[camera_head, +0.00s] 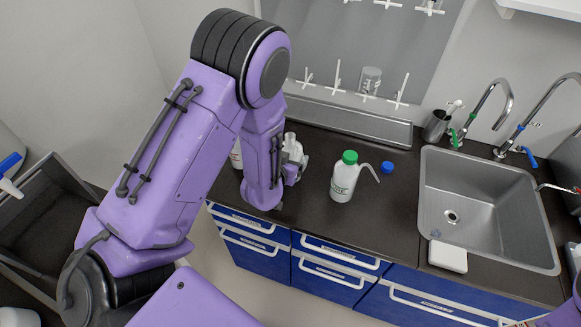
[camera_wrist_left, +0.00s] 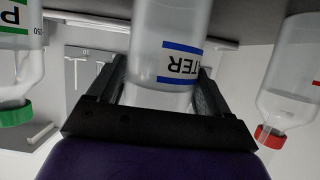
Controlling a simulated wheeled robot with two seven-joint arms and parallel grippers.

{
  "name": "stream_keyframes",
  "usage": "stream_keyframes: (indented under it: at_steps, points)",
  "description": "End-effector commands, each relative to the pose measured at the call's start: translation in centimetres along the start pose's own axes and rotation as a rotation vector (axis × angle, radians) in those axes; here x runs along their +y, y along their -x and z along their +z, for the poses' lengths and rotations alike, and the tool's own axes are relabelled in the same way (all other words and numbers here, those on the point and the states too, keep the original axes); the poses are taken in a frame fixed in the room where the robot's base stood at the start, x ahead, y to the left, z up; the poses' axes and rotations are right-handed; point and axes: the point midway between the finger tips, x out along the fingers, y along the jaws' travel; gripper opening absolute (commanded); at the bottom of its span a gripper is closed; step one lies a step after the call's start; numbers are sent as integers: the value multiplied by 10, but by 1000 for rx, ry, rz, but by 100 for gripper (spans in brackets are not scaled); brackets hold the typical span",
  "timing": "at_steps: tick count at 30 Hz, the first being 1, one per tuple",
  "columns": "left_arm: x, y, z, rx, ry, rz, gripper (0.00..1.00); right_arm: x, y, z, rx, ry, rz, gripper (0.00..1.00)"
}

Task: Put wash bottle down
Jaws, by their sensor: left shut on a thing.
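My left gripper (camera_head: 292,170) is at the counter, partly hidden by my own arm. In the left wrist view the gripper (camera_wrist_left: 160,84) is shut around a clear wash bottle (camera_wrist_left: 170,40) with blue lines and a label reading "TER", upside down in that picture. In the head view the held bottle (camera_head: 291,146) shows behind the gripper, its neck without a cap. Its base is hidden, so I cannot tell whether it touches the counter. A blue cap (camera_head: 387,168) lies on the counter to the right. My right gripper is not in view.
A green-capped wash bottle (camera_head: 342,184) stands just right of the gripper. A red-capped bottle (camera_wrist_left: 287,85) is on the other side, mostly hidden in the head view. The steel sink (camera_head: 478,190) is at right.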

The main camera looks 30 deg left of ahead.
Motion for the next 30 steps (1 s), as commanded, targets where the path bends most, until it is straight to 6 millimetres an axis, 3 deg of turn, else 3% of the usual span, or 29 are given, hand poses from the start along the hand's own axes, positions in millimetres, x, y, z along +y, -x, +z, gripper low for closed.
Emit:
stream_keyframes:
  at_steps: [1, 2, 13, 14, 15, 16, 25, 30]
  points:
    - [-1, -7, 18, 1, 2, -3, 62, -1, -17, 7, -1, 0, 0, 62]
    - [-2, -8, 19, 1, 3, -4, 62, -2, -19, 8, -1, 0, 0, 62]
    - [-4, -7, 20, 1, 4, -7, 62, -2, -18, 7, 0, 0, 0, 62]
    - [-4, -7, 20, -1, 3, -6, 82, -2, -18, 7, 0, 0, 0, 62]
    - [-4, -7, 19, -1, 3, -6, 95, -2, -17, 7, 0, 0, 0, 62]
    - [-4, -6, 19, -1, 3, -6, 100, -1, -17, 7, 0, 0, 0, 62]
    - [-3, -1, 15, -1, 3, -6, 100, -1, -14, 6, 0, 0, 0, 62]
    - [-3, 33, 17, 0, 2, -5, 100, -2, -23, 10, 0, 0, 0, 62]
